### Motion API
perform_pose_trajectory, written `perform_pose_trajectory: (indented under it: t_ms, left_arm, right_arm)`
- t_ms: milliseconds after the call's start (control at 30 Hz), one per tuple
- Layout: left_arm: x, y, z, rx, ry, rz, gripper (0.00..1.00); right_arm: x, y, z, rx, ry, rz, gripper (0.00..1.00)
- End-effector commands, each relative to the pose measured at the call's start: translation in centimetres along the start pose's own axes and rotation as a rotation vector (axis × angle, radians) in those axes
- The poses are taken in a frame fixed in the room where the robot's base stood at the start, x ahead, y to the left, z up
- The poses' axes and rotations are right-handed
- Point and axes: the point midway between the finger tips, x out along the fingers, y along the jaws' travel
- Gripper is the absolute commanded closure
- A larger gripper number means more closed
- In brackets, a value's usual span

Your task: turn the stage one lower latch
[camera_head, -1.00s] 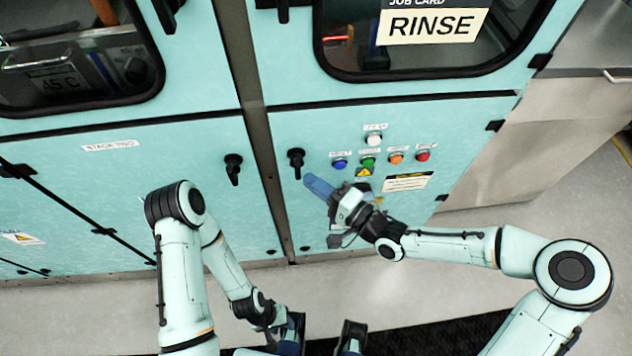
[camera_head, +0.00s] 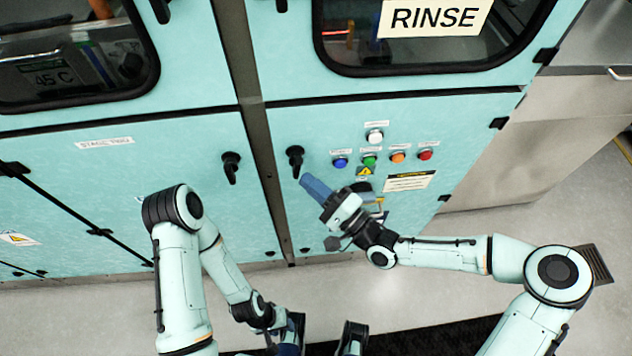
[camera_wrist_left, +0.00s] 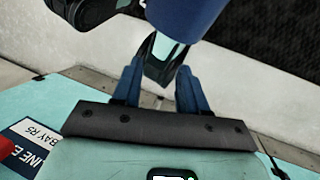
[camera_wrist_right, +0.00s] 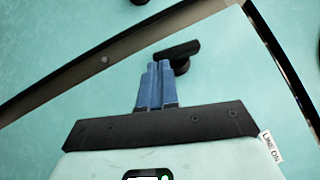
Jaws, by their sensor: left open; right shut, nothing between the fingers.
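The stage one lower latch is a black handle (camera_head: 295,158) at the upper left of the teal panel with the buttons, its lever pointing down. It also shows in the right wrist view (camera_wrist_right: 182,50), just beyond the fingertips. My right gripper (camera_head: 303,179) is shut and empty, its blue fingers just below the lever's lower end. In the right wrist view the fingertips (camera_wrist_right: 157,66) overlap the lever's edge; I cannot tell whether they touch. My left gripper (camera_head: 288,335) is low at the bottom edge, partly cut off. Its blue fingers (camera_wrist_left: 157,75) are apart and empty in the left wrist view.
A similar black latch (camera_head: 231,166) sits left of the dark post, on the panel labelled stage two (camera_head: 105,143). Coloured buttons (camera_head: 370,160) and a warning label (camera_head: 410,181) are right of the stage one latch. Open floor (camera_head: 480,300) lies in front.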

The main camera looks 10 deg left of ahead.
Motion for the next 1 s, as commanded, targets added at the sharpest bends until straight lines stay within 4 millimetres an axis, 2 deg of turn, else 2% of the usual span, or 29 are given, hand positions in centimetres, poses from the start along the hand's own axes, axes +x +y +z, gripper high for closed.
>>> perform_pose_trajectory:
  t_ms: [433,700,900,967,1000]
  left_arm:
    - [4.7,-0.7,-2.9,0.006,0.072,0.015,0.57]
    - [7.7,-2.4,-10.7,-0.013,0.270,0.005,0.57]
    - [9.1,-3.5,-15.4,-0.023,0.391,-0.002,0.57]
    - [9.7,-4.0,-16.0,-0.029,0.400,-0.008,0.57]
    - [10.6,-4.6,-15.0,-0.038,0.364,-0.019,0.57]
  right_arm:
    - [0.7,2.0,0.7,0.288,-0.001,-0.283,1.00]
    - [1.4,2.5,1.4,0.471,-0.002,-0.463,1.00]
    - [2.0,2.6,1.9,0.597,-0.002,-0.589,1.00]
    - [2.2,2.6,2.1,0.632,-0.002,-0.624,1.00]
    - [2.3,2.6,2.2,0.655,-0.001,-0.646,1.00]
